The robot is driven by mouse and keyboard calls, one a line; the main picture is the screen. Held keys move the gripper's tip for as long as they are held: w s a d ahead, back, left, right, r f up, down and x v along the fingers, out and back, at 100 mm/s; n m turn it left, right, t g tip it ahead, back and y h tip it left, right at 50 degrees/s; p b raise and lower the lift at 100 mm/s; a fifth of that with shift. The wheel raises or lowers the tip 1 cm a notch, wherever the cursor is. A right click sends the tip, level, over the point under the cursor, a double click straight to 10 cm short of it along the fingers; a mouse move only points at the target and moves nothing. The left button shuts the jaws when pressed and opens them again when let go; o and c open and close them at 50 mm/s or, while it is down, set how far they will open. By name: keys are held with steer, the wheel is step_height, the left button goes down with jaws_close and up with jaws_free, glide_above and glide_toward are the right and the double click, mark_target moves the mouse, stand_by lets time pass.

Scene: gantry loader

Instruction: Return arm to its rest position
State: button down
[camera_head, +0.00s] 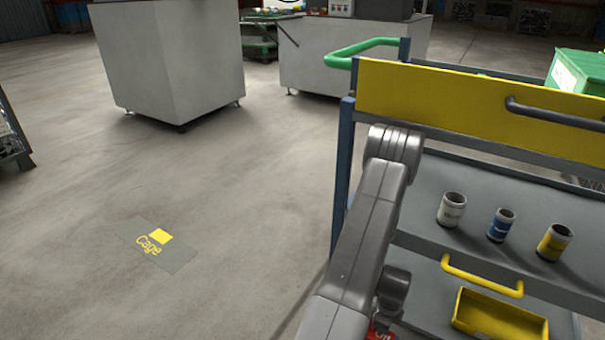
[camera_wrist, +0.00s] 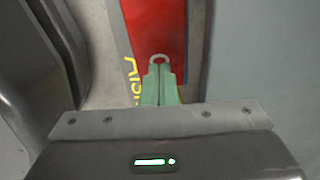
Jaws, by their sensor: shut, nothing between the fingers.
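My grey arm (camera_head: 370,220) reaches up from the bottom middle of the head view, in front of the left end of a shelf cart (camera_head: 345,150). My gripper (camera_wrist: 160,62) shows in the wrist view with its green fingers together and nothing visible held. Beyond the fingertips is a red surface (camera_wrist: 170,25) with yellow lettering beside it. The gripper cannot be made out in the head view.
Grey cabinets (camera_head: 170,60) stand behind. The floor at left is open, with a "Cage" marking (camera_head: 158,245).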

step_height(320, 180, up, 8)
steer(key=p, duration=0.4)
steer(key=shift+s+f, duration=0.1)
